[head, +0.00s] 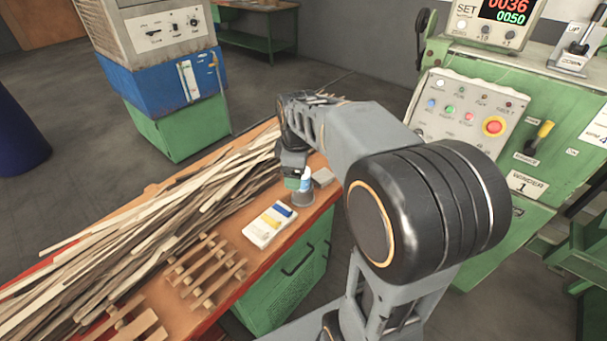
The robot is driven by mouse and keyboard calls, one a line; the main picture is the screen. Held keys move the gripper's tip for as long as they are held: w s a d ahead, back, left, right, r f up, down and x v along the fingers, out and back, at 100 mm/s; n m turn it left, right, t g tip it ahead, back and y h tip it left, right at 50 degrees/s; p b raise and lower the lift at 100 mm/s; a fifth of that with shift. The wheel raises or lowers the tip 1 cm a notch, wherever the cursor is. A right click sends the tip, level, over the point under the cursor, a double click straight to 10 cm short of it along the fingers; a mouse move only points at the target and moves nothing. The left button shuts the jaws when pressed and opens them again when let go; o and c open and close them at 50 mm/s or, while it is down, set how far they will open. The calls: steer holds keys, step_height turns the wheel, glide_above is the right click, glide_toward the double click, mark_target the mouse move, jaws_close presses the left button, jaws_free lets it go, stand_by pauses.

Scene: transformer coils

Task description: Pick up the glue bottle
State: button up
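A small white and blue bottle (306,182), which looks like the glue bottle, stands near the right edge of the wooden workbench (202,322). A dark grey round holder or cup (303,198) shows just below it; I cannot tell whether the bottle is in it or behind it. My gripper (293,183) points down right beside the bottle, on its left in the picture, and partly hides it. The fingers are too small and too covered to tell whether they are open, or whether they touch the bottle.
A long pile of thin wooden strips (150,215) covers much of the bench. A white card with blue and yellow patches (268,224) and small wooden frames (207,268) lie nearer. A grey block (323,176) is right of the bottle. A green winder control panel (465,120) stands right.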

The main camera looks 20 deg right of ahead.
mark_target(303, 178)
steer(key=w+d+n+g+p, duration=0.1)
steer(key=w+d+n+p, duration=0.1)
steer(key=w+d+n, duration=0.5)
steer(key=f, duration=0.2)
steer(key=w+f+n, duration=0.1)
steer(key=f, duration=0.2)
steer(key=w+f+n, duration=0.1)
steer(key=f, duration=0.2)
steer(key=shift+a, duration=0.35)
steer(key=shift+f+p, duration=0.45)
steer(key=shift+f, duration=2.45)
steer(key=c, duration=1)
